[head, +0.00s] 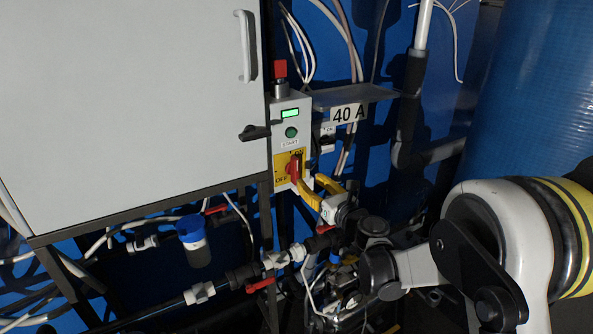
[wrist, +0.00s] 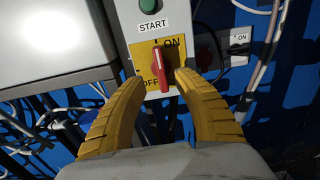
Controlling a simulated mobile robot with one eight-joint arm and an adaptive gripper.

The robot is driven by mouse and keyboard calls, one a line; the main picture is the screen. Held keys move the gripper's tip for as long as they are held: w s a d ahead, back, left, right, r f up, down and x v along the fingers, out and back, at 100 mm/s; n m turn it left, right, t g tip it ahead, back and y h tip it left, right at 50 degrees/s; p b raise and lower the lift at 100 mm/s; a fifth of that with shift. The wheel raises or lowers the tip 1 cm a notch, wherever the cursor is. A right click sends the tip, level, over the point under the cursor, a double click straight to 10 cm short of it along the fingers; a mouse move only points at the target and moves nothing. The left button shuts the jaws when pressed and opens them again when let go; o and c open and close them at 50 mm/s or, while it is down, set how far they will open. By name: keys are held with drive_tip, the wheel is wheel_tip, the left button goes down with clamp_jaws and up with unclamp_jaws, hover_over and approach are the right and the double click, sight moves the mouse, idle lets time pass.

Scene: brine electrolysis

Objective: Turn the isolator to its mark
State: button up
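The isolator is a red handle (head: 295,168) on a yellow plate, low on a grey control box. In the wrist view the red handle (wrist: 162,72) stands nearly upright, its lower end leaning slightly right. The plate (wrist: 143,62) reads ON at upper right and OFF at lower left. My gripper (head: 309,183) reaches the box from the lower right. In the wrist view my gripper (wrist: 160,80) is open, with one yellow finger on each side of the handle and a visible gap on both sides. I cannot tell how deep the fingertips are.
Above the handle are a green START button (wrist: 149,7), a lit green display (head: 290,113) and a red knob (head: 280,69). A grey cabinet (head: 130,100) stands left, a shelf marked 40 A (head: 348,113) right. Pipes with red-handled valves (head: 260,285) lie below.

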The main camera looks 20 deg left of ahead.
sight(297, 170)
drive_tip(key=b+x, duration=0.1)
drive_tip(key=x, duration=0.8)
drive_tip(key=shift+b, duration=0.4)
drive_tip(key=shift+d, duration=0.1)
clamp_jaws()
